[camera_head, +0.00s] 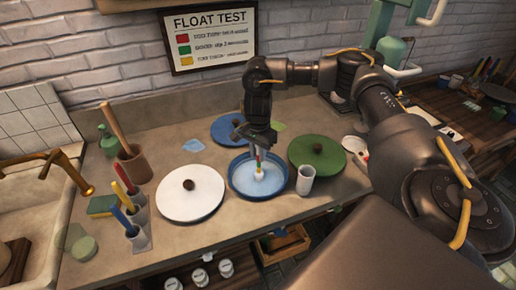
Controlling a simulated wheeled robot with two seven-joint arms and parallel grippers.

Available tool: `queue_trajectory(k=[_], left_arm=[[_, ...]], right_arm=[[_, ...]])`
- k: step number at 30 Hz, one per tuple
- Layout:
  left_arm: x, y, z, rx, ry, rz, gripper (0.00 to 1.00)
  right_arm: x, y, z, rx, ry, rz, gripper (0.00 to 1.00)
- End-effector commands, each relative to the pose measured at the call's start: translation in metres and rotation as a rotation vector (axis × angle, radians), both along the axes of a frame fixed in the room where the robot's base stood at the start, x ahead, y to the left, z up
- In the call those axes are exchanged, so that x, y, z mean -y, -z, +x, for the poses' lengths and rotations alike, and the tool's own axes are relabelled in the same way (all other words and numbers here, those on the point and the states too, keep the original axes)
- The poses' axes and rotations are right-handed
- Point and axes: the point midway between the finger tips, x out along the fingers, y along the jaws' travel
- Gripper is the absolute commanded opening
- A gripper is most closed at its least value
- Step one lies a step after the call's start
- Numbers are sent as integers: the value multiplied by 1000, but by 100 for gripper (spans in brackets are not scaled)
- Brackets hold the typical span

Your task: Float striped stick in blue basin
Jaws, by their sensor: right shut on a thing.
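The blue basin (236,189) stands on the counter at the middle of the view, with pale liquid in it. My right gripper (260,150) reaches down over the basin from behind. It is shut on the striped stick (259,166), a small upright piece with red, green and white showing. The stick's lower end is inside the basin, by a white patch; I cannot tell whether it touches the liquid. The gripper covers the stick's top. My left gripper is not in view.
A white lid (205,198) lies left of the basin, a green lid (318,162) right, a blue lid (227,122) behind. A white cup (305,180) stands close at the basin's right. Holders with colored sticks (122,174) stand at left. The front counter strip is clear.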

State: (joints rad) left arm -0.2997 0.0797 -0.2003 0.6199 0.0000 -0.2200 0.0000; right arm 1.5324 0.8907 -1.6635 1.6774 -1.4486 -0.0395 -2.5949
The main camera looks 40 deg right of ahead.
Motion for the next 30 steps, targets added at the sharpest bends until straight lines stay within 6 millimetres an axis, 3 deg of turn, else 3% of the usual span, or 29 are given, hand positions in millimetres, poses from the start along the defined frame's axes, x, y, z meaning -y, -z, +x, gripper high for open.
queue_trajectory(k=[1, 15, 30], left_arm=[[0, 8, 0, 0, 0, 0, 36], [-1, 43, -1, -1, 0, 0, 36], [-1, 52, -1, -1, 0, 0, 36]], right_arm=[[0, 10, 0, -1, 0, 1, 0], [0, 57, 0, 1, -1, 1, 0], [0, 71, 0, 1, -1, 1, 0]])
